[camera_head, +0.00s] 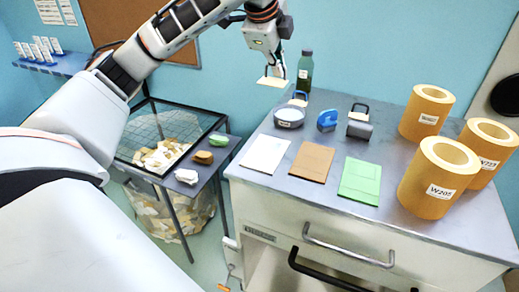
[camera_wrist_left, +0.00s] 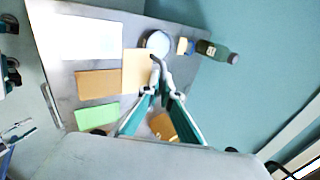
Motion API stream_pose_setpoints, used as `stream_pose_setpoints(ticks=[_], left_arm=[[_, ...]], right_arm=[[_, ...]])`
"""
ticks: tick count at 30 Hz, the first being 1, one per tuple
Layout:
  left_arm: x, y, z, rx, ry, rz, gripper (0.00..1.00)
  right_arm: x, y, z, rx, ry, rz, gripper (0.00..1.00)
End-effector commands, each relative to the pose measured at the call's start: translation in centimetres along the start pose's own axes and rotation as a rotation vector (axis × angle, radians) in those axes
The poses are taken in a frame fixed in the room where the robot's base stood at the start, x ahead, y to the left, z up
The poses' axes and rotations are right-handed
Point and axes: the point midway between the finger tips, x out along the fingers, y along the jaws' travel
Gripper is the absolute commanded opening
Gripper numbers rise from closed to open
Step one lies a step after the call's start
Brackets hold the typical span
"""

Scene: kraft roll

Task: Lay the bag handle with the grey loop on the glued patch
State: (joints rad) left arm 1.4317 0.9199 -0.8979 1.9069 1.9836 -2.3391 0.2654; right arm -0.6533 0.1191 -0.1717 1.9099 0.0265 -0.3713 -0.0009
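My left gripper (camera_head: 272,74) hangs above the back left of the grey cabinet top. Its fingers look shut on a cream card (camera_head: 271,82), held clear of the top; I take it to be the bag handle. In the left wrist view the card (camera_wrist_left: 136,72) hangs at the fingertips (camera_wrist_left: 158,60). I cannot make out its grey loop clearly. A white sheet (camera_head: 264,154), a brown sheet (camera_head: 311,161) and a green sheet (camera_head: 360,181) lie in a row on the top. I cannot tell which bears the glued patch.
A round grey-white dish (camera_head: 289,118), a blue looped thing (camera_head: 327,121) and a dark block with a loop (camera_head: 359,128) stand behind the sheets. A green bottle (camera_head: 305,72) is at the back. Large tan rolls (camera_head: 437,182) fill the right side.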

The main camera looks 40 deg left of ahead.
Motion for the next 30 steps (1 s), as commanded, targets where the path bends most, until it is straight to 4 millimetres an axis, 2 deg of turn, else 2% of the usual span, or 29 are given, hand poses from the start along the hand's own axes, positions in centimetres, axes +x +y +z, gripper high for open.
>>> stream_pose_setpoints(ticks=[21,25,30], left_arm=[[11.0,7.4,0.0,0.001,0.001,0.006,0.00],[12.5,8.4,0.0,0.000,0.000,0.004,0.00],[13.4,9.0,0.0,0.001,0.000,0.003,0.00]], right_arm=[[0.0,-0.2,0.1,0.003,-0.001,-0.001,0.40],[-0.1,-0.1,0.1,0.001,-0.002,-0.001,0.40],[-0.1,0.0,0.2,-0.004,-0.003,-0.001,0.40]])
